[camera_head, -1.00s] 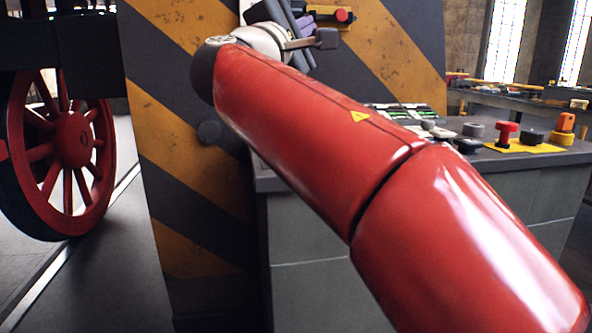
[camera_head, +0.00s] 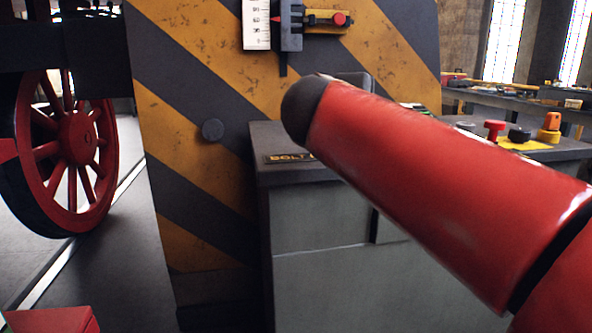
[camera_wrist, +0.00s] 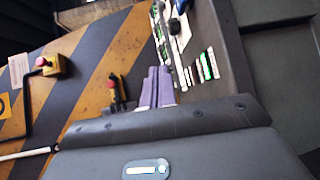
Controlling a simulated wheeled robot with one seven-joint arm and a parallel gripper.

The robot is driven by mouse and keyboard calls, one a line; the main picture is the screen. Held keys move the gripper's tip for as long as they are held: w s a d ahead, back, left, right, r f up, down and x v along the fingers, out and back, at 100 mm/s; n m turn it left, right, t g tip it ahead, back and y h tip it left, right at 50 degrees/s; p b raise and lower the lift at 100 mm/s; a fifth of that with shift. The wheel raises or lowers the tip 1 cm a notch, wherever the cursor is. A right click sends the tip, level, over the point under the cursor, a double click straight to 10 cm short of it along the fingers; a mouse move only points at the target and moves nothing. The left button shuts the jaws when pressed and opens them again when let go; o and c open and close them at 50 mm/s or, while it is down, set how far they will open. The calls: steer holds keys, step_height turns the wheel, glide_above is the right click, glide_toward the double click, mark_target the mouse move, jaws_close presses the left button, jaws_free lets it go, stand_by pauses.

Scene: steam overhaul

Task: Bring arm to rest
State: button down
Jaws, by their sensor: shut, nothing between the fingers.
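My gripper (camera_wrist: 156,86) shows in the wrist view as two pale purple fingers close together, shut and empty. Its dark grey housing fills the bottom of that view. In the head view the gripper is not visible. My red arm crosses the right half there, and its dark rounded joint stands in front of the grey cabinet. The fingers touch nothing that I can make out.
A yellow-black striped panel (camera_head: 190,140) carries a white scale (camera_head: 257,24) with a dark slider, and a red-knobbed yellow part (camera_head: 338,19). A grey cabinet (camera_head: 290,215) and a bench with coloured knobs (camera_head: 494,130) stand right. A red spoked wheel (camera_head: 77,138) stands left.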

steer(key=s+d+f+m+g+y, duration=0.1)
steer(key=s+d+f+m+g, duration=0.15)
steer(key=s+f, duration=0.35)
steer(key=s+d+f+m+g+y, duration=0.2)
steer(key=s+d+f, duration=0.15)
steer(key=f, duration=0.45)
steer(key=s+a+f+m+g+y, duration=0.1)
steer(key=s+f+m+g+y, duration=0.1)
steer(key=s+f+m, duration=0.2)
steer(key=s+a+f+m+g+y+p, duration=0.1)
steer(key=s+f+m, duration=0.3)
steer(key=s+f, duration=0.6)
step_height(320, 180, down, 4)
steer(key=shift+s+a+g+y, duration=0.35)
steer(key=shift+g+y, duration=0.1)
steer(key=shift+y, duration=0.45)
